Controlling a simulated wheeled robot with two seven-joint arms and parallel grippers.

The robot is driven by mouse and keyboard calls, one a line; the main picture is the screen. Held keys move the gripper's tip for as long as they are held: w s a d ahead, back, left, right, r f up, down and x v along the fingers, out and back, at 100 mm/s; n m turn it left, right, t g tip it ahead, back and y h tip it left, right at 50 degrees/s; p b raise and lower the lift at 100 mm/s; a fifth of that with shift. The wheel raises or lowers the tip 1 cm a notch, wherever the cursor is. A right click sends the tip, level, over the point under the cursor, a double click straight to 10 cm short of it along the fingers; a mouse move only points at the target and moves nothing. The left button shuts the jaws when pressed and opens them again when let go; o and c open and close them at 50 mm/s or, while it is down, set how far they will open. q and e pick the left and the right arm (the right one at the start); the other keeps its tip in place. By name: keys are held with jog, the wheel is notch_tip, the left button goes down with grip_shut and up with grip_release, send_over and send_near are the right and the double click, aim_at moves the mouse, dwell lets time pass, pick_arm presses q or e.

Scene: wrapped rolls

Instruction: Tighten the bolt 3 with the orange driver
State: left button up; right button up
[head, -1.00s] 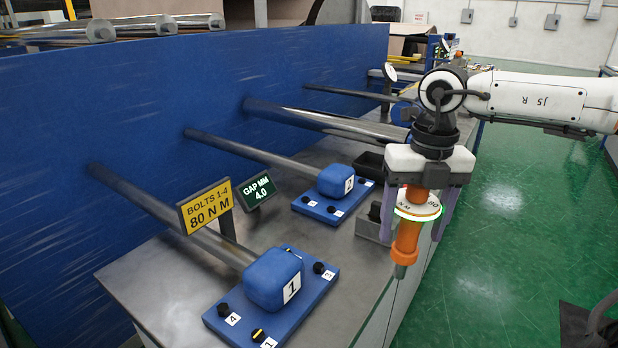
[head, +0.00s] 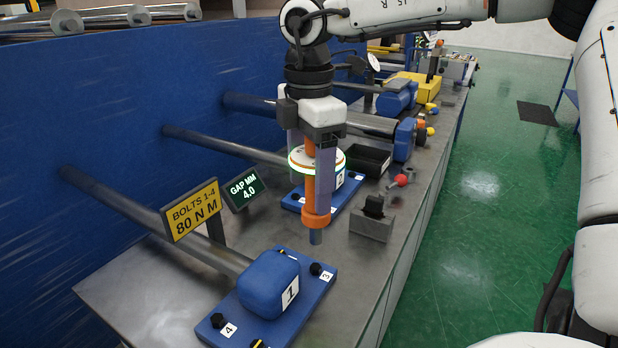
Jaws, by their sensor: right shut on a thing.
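My right gripper (head: 312,142) is shut on the orange driver (head: 317,200) and holds it upright, tip down, above the bench. The driver has a white round dial with a green-lit edge. Its tip is just above bolt 3 (head: 316,269) in this view, with a visible gap. Bolt 3 is a black bolt labelled 3 on the blue base plate (head: 304,302) around block 1 (head: 269,283). A bolt labelled 4 (head: 217,321) is at the plate's left corner. A partly yellow bolt (head: 258,343) is at the bottom edge. My left gripper is not in view.
A yellow sign (head: 195,209) reads "BOLTS 1-4 80 N M", and a green sign (head: 245,189) reads "GAP MM 4.0". A grey holder (head: 371,224) and a black bin (head: 367,160) stand right of the driver. A second blue block stands behind it.

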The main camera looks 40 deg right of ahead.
aim_at(309, 210)
notch_tip(309, 210, down, 5)
jog(key=b, duration=0.3)
jog(key=shift+f+b, duration=0.4)
jog(key=shift+f, duration=0.05)
jog(key=shift+f+b, duration=0.45)
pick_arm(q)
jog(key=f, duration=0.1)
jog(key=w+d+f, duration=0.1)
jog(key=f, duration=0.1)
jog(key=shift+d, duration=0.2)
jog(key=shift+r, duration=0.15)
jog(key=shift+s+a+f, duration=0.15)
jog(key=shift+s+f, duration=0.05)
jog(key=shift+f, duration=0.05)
pick_arm(e)
jog(key=shift+s+r, duration=0.1)
jog(key=shift+r, duration=0.4)
pick_arm(q)
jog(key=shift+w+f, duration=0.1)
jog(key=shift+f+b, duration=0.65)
jog(key=shift+b, duration=0.1)
pick_arm(e)
jog(key=shift+f, duration=0.55)
jog(key=shift+f, duration=0.15)
